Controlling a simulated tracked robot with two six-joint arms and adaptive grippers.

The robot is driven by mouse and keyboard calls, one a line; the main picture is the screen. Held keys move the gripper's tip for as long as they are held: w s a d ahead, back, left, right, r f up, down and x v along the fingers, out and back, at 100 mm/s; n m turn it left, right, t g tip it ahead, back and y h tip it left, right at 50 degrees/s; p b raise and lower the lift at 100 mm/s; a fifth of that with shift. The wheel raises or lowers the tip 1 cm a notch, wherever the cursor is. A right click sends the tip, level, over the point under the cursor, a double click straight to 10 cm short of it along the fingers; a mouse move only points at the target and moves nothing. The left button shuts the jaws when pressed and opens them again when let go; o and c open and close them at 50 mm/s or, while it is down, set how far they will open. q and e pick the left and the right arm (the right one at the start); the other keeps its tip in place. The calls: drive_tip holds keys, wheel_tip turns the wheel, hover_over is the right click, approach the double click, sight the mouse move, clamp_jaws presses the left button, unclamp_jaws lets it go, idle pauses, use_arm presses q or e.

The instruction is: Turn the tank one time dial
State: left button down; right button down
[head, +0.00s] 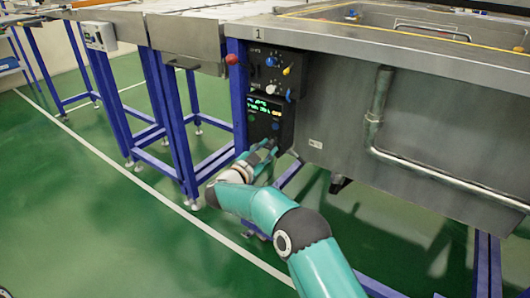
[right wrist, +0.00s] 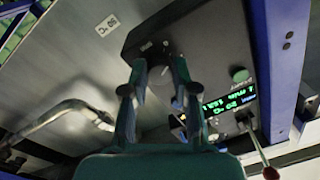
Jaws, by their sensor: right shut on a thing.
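The control box of tank one (head: 264,108) is black, with a lit display of green text, and hangs on the tank's grey front below a second panel of knobs. In the right wrist view, the box (right wrist: 217,45) shows its display (right wrist: 230,103) and a round green button (right wrist: 240,75). My right gripper (head: 269,146) is at the box's lower right part. In the right wrist view, the gripper (right wrist: 160,68) has its fingertips on either side of a dark dial, shut on it. The fingers hide much of the dial. My left gripper is not in view.
The upper panel (head: 279,62) carries several coloured knobs, with a red button (head: 232,59) to its left. A grey pipe (head: 376,110) runs along the tank front at right. Blue legs (head: 180,125) stand at left. The green floor (head: 110,225) is clear.

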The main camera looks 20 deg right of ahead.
drive_tip(key=m, duration=0.2)
drive_tip(key=m+b, duration=0.1)
drive_tip(key=m, duration=0.1)
drive_tip(key=shift+d+f+b, duration=0.15)
drive_tip(key=shift+f+b, duration=0.05)
drive_tip(key=shift+b, duration=0.1)
drive_tip(key=m+b, duration=0.2)
drive_tip(key=m, duration=0.2)
drive_tip(key=shift+f+m+b, duration=0.1)
drive_tip(key=shift+m+b, duration=0.2)
drive_tip(key=shift+m, duration=0.1)
drive_tip(key=m+b, duration=0.1)
drive_tip(key=m, duration=0.1)
drive_tip(key=shift+m+g+h, duration=0.3)
drive_tip(key=shift+d+m, duration=0.1)
drive_tip(key=shift+m, duration=0.9)
drive_tip(key=c, duration=0.9)
unclamp_jaws()
drive_tip(key=shift+r, duration=0.25)
drive_tip(key=shift+a, duration=0.2)
